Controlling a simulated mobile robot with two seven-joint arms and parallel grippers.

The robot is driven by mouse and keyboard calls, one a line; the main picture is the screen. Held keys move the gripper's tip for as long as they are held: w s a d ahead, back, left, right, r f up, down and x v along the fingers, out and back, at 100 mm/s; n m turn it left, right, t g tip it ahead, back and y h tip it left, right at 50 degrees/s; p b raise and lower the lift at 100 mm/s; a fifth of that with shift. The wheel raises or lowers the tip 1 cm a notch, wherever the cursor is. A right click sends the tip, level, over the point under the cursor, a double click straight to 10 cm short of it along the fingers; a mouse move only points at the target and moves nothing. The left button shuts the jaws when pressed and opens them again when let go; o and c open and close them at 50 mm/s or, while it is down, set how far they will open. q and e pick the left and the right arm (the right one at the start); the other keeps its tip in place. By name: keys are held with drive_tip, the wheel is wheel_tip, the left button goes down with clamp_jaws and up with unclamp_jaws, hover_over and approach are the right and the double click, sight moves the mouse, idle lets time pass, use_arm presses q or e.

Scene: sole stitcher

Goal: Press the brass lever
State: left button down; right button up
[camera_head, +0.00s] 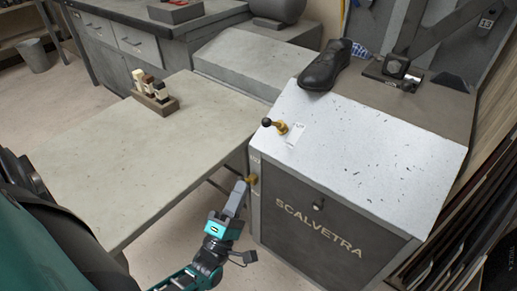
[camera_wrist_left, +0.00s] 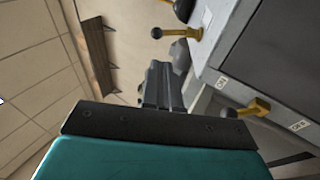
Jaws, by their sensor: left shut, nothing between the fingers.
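A brass lever (camera_head: 251,180) sits on the narrow left side of the grey SCALVETRA machine, between small labels. In the left wrist view this lever (camera_wrist_left: 255,107) has a black knob and lies to the right of my fingers. A second brass lever (camera_head: 281,128) with a black knob stands on the machine's sloped top by a white label; it also shows in the wrist view (camera_wrist_left: 182,33). My left gripper (camera_head: 240,188) is shut and empty, its fingertips close to the side lever; I cannot tell if they touch. My right gripper is not in view.
The machine's sloped top (camera_head: 375,145) is mostly bare, with a black shoe (camera_head: 325,66) at its back edge. A table (camera_head: 85,165) on the left holds a small rack (camera_head: 156,102). A gap with floor lies between table and machine. Boards lean at the right.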

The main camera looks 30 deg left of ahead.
use_arm(q)
drive_tip(key=shift+s+a+f+n, duration=0.1)
drive_tip(key=shift+a+n, duration=0.1)
drive_tip(key=shift+n, duration=0.2)
approach(272, 124)
drive_tip(key=w+a+r, duration=0.1)
drive_tip(key=w+r, duration=0.2)
drive_tip(key=r, duration=0.1)
drive_tip(key=shift+w+a+f, duration=0.2)
drive_tip(key=shift+w, duration=0.05)
idle(0.4)
